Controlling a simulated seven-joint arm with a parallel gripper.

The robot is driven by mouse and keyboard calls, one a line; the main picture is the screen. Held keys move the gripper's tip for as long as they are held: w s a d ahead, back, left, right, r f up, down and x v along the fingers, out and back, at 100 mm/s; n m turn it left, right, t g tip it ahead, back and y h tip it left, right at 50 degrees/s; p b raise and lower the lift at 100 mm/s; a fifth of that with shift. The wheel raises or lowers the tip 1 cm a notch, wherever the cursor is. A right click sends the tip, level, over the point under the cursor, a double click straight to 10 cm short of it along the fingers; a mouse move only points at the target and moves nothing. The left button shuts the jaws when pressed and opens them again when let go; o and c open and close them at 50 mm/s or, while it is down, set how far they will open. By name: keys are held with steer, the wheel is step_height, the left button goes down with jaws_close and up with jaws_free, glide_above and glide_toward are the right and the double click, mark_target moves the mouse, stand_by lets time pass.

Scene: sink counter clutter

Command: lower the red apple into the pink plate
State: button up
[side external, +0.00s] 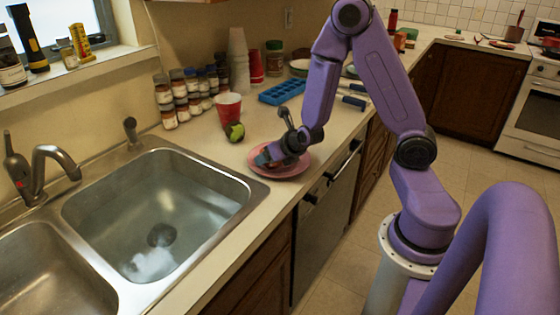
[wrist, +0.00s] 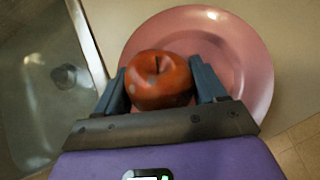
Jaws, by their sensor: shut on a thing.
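The red apple (wrist: 159,80) is between the two fingers of my gripper (wrist: 162,88), which is shut on it, in the wrist view. The pink plate (wrist: 245,50) lies flat on the counter beneath and behind the apple. In the side external view my gripper (side external: 268,158) is low over the pink plate (side external: 290,172), near the counter's front edge. The apple is mostly hidden by the gripper there. I cannot tell whether the apple touches the plate.
The steel sink (side external: 160,215) lies left of the plate. A green round fruit (side external: 235,131) and a red cup (side external: 228,107) stand just behind the plate. A blue ice tray (side external: 282,92) and several spice jars (side external: 181,95) are farther back.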

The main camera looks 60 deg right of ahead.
stand_by(0.3)
steer(key=o, duration=1.2)
